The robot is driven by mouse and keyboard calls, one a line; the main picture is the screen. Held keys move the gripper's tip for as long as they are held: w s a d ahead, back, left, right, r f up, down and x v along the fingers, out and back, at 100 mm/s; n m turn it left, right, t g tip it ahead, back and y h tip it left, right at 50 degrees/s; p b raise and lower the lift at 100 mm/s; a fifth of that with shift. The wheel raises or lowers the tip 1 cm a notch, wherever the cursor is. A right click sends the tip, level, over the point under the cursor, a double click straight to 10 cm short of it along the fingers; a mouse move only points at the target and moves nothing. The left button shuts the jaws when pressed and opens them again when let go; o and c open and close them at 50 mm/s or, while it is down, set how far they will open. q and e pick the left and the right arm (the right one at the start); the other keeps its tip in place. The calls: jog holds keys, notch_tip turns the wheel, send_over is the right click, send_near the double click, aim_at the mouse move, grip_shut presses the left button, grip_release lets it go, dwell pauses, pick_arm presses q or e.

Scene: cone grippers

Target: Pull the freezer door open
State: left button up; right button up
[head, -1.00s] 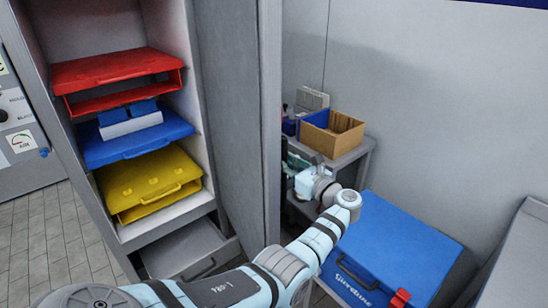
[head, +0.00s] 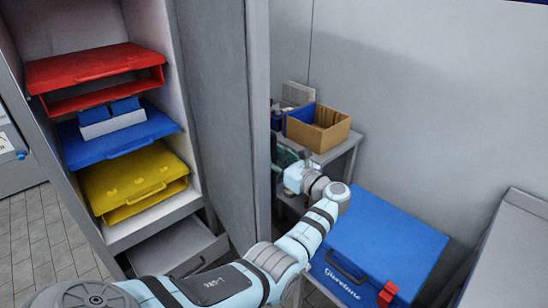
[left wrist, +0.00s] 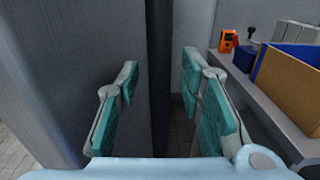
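The freezer is the tall grey cabinet (head: 128,238) at the left in the head view. Its grey door (head: 222,120) stands swung open, and the shelves inside show. My left gripper (head: 288,160) is just right of the door's outer edge in the head view, partly hidden by its own wrist. In the left wrist view the left gripper (left wrist: 163,108) has its teal-padded fingers wide apart. The left finger is in front of the door panel (left wrist: 65,70), and the dark door edge (left wrist: 159,70) shows between the fingers. Nothing is gripped. My right gripper is out of view.
Red (head: 95,65), blue (head: 115,147) and yellow (head: 130,180) cases lie on the freezer shelves. Right of the door are a side table (head: 338,152) with a cardboard box (head: 320,138), and a large blue case (head: 385,240). A grey wall stands close behind.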

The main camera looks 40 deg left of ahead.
pick_arm(q)
jog(key=v, duration=1.2)
